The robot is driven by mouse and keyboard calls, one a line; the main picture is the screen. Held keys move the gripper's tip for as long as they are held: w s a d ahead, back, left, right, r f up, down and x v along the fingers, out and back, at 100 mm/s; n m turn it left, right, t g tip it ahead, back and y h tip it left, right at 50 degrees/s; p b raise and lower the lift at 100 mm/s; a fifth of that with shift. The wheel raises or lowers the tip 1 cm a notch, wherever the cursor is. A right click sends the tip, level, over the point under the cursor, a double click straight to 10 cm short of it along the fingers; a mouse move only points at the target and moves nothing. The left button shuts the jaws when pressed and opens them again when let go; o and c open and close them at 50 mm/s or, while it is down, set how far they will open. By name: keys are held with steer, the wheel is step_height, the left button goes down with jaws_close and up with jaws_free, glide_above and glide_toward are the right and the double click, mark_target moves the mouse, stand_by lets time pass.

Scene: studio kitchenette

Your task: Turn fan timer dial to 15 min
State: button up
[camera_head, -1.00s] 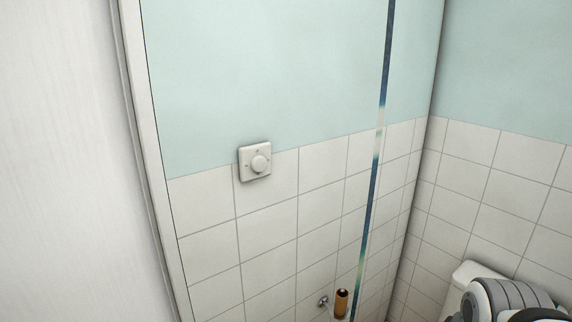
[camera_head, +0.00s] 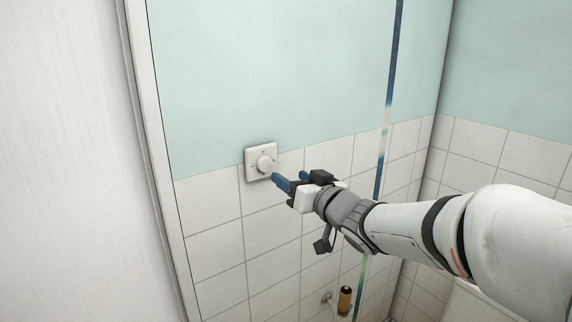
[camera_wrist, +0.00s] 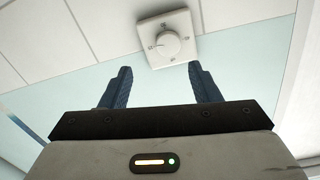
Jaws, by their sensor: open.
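The fan timer dial is a round white knob (camera_head: 264,164) on a square white plate (camera_head: 250,156) on the wall, at the top edge of the tiles. Nothing is between the fingers.
A white door or panel (camera_head: 62,160) stands at the left, beside a pale frame. A toilet-roll holder with a brown roll (camera_head: 345,300) is low on the tiles. The wall around the plate is clear.

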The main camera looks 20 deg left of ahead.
mark_target(266, 164)
steer(key=shift+y, duration=0.3)
steer(key=x, duration=0.2)
steer(key=p+x, duration=0.1)
steer(key=x, duration=0.2)
steer(key=p+x, duration=0.1)
steer(key=x, duration=0.2)
steer(key=shift+s+a, duration=0.25)
steer(key=shift+a, duration=0.15)
steer(key=c, duration=1)
steer(key=shift+o, duration=0.2)
steer(key=shift+f+n+b, duration=0.2)
steer(key=shift+n+b, duration=0.6)
steer(key=shift+b, duration=0.35)
steer(key=shift+r+n+b, duration=0.2)
steer(key=shift+n+b, duration=0.2)
steer(key=shift+n, duration=0.1)
